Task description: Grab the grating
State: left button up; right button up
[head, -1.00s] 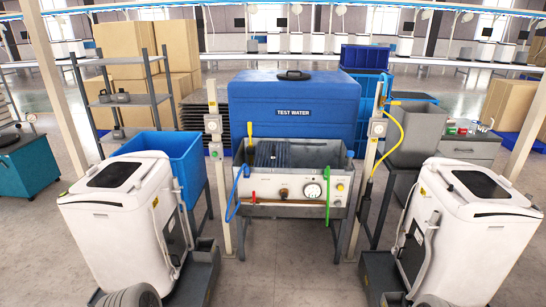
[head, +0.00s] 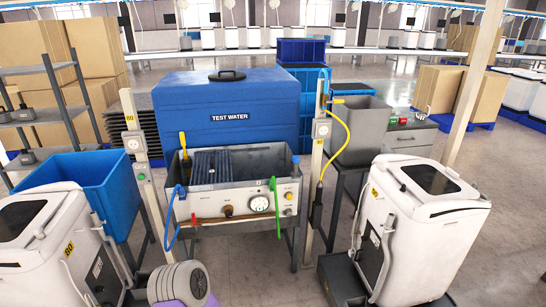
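A dark blue-grey ribbed panel, which looks like the grating (head: 211,163), stands in the left part of an open grey metal basin (head: 262,160). Its lower part is hidden behind the basin's front wall. The basin has a front panel with a dial, knobs and a red handle. Neither gripper shows in the head view. A rounded grey and purple part at the bottom edge looks like a link of my arm.
A blue "TEST WATER" tank (head: 229,100) stands behind the basin. White machines flank it at left (head: 45,240) and right (head: 420,225). Posts (head: 140,165) and (head: 318,165) rise beside the basin.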

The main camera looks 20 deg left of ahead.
aim_at(212, 163)
jog(key=z, duration=0.1)
jog(key=i, duration=1.25)
jog(key=u, duration=0.45)
